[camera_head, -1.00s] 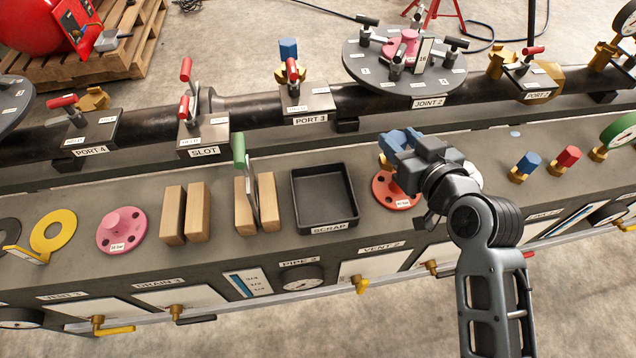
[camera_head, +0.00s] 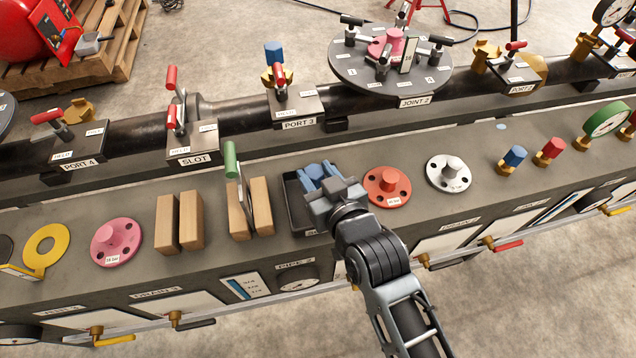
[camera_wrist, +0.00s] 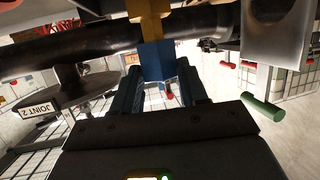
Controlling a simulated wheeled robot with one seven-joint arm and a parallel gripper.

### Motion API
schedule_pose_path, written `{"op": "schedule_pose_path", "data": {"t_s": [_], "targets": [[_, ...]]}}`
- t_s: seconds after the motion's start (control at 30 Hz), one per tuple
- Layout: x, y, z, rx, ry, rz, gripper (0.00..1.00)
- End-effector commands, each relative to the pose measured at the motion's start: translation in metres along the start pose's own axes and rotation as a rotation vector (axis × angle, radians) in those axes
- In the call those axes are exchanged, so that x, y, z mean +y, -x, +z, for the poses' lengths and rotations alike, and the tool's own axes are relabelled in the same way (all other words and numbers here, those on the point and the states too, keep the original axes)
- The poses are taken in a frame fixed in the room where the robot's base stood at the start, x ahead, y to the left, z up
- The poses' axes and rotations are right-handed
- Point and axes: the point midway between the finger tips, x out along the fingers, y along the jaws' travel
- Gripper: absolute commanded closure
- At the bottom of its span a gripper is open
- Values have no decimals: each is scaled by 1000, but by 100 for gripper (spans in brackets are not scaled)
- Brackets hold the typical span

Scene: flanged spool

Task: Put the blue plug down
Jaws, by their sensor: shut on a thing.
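My gripper (camera_head: 318,172) has blue fingers and is over the black scrap tray (camera_head: 293,212), hiding much of it. In the wrist view my gripper (camera_wrist: 160,78) is shut on a blue plug (camera_wrist: 157,60). The plug's blue end is between the fingers and its brass part points away from them. In the head view the held plug cannot be told apart from the blue fingers. Another blue plug (camera_head: 515,156) stands in a brass fitting at the right of the bench. A further blue piece (camera_head: 274,53) tops the brass fitting at PORT 3.
Wooden blocks (camera_head: 190,220) and a green-handled plate (camera_head: 232,165) stand left of the tray. An orange-red flange (camera_head: 374,187) and a grey flange (camera_head: 463,172) lie to its right. The pipe with clamps and the round JOINT 2 plate (camera_head: 345,75) is behind. Bench between grey flange and brass fittings is clear.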

Motion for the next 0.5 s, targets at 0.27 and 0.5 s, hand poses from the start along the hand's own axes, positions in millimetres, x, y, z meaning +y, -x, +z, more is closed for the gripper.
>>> {"op": "schedule_pose_path", "data": {"t_s": [0.27,0.5], "targets": [[0,-10,32,0,0,0,96],[1,-11,34,1,0,0,96]]}}
